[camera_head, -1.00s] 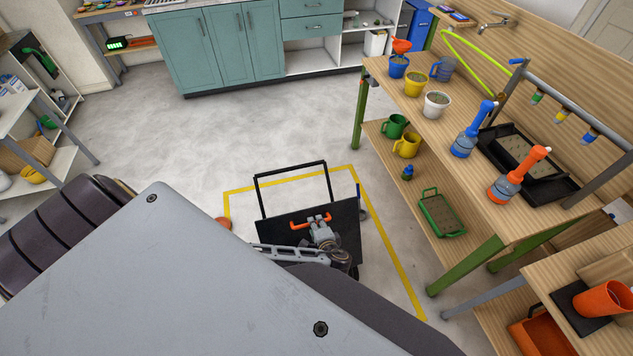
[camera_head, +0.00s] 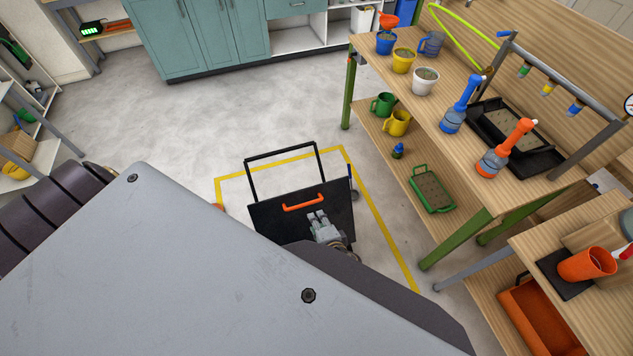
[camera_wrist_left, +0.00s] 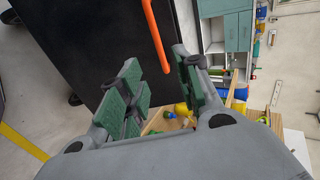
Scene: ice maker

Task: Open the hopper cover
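The black hopper cover (camera_head: 275,222) is a dark flat panel with an orange handle (camera_head: 303,202), standing in the yellow-marked floor area. In the left wrist view the handle (camera_wrist_left: 155,35) is an orange bar in front of the dark panel (camera_wrist_left: 95,35). My left gripper (camera_head: 318,217) is just below and right of the handle. In the left wrist view its green-padded fingers (camera_wrist_left: 158,80) are apart, and the handle's end shows near the gap between the tips. I cannot tell whether they touch it. My right gripper is not in view.
A black frame bar (camera_head: 280,152) stands behind the panel. A wooden workbench (camera_head: 440,125) with pots and spray bottles is on the right. Yellow tape (camera_head: 380,220) marks the floor. Teal cabinets (camera_head: 195,40) are at the back. The floor between is clear.

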